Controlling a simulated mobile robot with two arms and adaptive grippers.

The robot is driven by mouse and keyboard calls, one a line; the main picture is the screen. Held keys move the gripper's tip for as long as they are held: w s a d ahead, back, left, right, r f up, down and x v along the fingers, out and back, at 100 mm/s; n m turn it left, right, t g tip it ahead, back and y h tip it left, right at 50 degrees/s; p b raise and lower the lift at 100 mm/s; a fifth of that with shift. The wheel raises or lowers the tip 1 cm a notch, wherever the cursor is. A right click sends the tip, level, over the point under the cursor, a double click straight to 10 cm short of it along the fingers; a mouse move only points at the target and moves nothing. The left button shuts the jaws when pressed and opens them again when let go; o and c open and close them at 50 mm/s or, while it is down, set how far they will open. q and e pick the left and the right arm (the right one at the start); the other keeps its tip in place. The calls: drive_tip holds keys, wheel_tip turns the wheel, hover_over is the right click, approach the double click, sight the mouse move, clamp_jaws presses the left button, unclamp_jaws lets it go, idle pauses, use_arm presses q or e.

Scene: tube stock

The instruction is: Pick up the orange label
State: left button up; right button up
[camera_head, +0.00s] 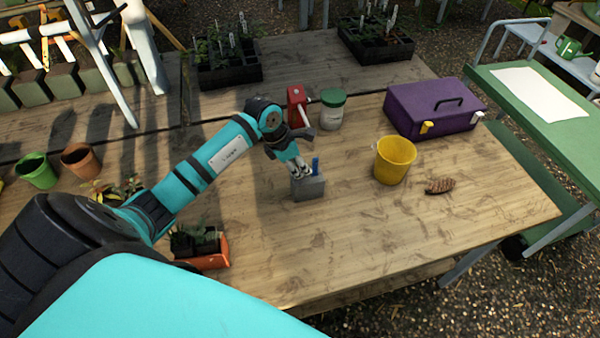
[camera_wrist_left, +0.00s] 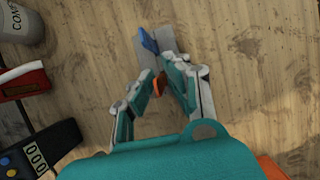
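A grey block-like holder (camera_head: 309,188) stands on the wooden bench; it also shows in the left wrist view (camera_wrist_left: 153,45). A blue label (camera_head: 315,166) stands upright in it and shows in the left wrist view (camera_wrist_left: 148,40). A small orange piece, apparently the orange label (camera_wrist_left: 158,86), lies between the fingers of my left gripper (camera_wrist_left: 159,70). In the head view my left gripper (camera_head: 299,170) points down at the holder, with the fingers close together. The orange label is hidden there. Whether the fingers press on it is unclear. My right gripper is in neither view.
A red device (camera_head: 297,104) and a green-lidded jar (camera_head: 332,110) stand behind the gripper. A yellow bucket (camera_head: 394,161), a brown brush-like object (camera_head: 440,185) and a purple toolbox (camera_head: 433,105) are to the right. An orange planter (camera_head: 208,258) is at front left.

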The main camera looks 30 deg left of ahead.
use_arm(q)
clamp_jaws()
drive_tip(key=shift+r, duration=0.1)
